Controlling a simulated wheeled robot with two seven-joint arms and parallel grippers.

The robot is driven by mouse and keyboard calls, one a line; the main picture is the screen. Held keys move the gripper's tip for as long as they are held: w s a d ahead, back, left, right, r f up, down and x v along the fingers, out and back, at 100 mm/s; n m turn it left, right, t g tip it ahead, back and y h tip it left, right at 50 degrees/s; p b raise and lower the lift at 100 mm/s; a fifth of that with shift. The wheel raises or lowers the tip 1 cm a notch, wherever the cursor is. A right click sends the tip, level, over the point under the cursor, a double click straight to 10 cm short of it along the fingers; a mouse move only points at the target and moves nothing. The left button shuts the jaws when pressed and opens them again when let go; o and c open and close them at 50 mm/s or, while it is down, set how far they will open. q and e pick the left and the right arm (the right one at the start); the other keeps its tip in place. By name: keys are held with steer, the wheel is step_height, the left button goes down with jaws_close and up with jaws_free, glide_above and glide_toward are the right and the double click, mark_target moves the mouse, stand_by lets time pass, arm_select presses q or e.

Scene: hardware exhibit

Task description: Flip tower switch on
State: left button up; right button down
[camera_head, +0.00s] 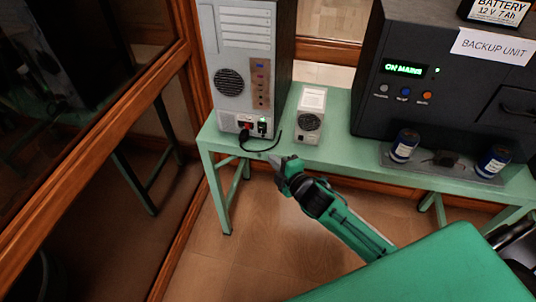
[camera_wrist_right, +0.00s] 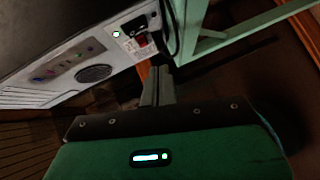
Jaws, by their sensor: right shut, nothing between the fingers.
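The grey tower (camera_head: 243,60) stands upright at the left end of the green bench. Its low panel (camera_head: 245,123) has a red and black part, a small green light and plugged black cables; I cannot tell the switch position. In the right wrist view the tower (camera_wrist_right: 60,65) fills the upper left, with the panel's red part (camera_wrist_right: 134,24) and green light near its corner. My right gripper (camera_head: 278,161) is shut and empty, at the bench's front edge, below and right of the panel. Its fingers (camera_wrist_right: 158,78) point toward the panel, apart from it. My left gripper is not in view.
A black cable (camera_head: 262,149) loops from the panel over the bench (camera_head: 340,153). A small white box (camera_head: 310,115) stands right of the tower. A wooden-framed glass wall (camera_head: 165,110) is left.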

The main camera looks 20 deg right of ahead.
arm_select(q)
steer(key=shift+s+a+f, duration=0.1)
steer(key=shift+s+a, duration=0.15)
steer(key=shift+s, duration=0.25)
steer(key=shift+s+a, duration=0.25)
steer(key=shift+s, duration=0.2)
arm_select(e)
steer(key=shift+v, duration=0.9)
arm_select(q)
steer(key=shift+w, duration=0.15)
arm_select(e)
steer(key=shift+d+f, duration=0.1)
steer(key=shift+f, duration=0.2)
